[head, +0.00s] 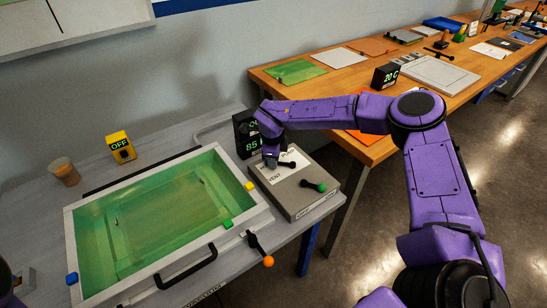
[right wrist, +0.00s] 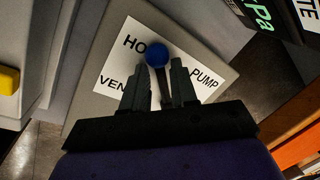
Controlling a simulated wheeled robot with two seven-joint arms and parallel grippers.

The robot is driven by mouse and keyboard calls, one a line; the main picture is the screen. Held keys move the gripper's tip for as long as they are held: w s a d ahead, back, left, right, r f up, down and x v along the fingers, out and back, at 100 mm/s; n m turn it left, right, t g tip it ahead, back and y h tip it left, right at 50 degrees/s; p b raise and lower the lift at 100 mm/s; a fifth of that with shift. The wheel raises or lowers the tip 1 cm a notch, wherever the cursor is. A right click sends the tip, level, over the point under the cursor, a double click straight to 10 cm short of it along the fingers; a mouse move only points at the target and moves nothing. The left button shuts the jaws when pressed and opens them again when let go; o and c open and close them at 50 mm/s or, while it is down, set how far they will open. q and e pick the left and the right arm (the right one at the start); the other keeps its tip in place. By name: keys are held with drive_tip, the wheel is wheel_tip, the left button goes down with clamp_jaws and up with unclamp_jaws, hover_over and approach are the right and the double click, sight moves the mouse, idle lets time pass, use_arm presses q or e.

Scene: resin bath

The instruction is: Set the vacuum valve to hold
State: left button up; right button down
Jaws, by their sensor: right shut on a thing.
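The vacuum valve is on a grey box (head: 310,204) beside the green bath. Its white label (right wrist: 119,60) reads VENT at left, PUMP at right and HO, with the rest covered, at the top. The valve lever has a blue knob (right wrist: 157,53), which lies over the end of the HO word, so the lever points to the top mark. My right gripper (right wrist: 160,88) is shut on the lever below the knob; it also shows over the box in the head view (head: 270,162). The blue knob is hidden in the head view. My left gripper is not in view.
A wooden bench (head: 340,84) is behind.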

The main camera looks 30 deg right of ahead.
drive_tip(key=c, duration=1.2)
unclamp_jaws()
drive_tip(key=shift+o, duration=0.2)
wheel_tip(320, 180, up, 10)
drive_tip(key=s+a+b, duration=0.1)
drive_tip(key=shift+s+a+r, duration=0.15)
drive_tip(key=shift+s+r, duration=0.05)
drive_tip(key=shift+s, duration=0.1)
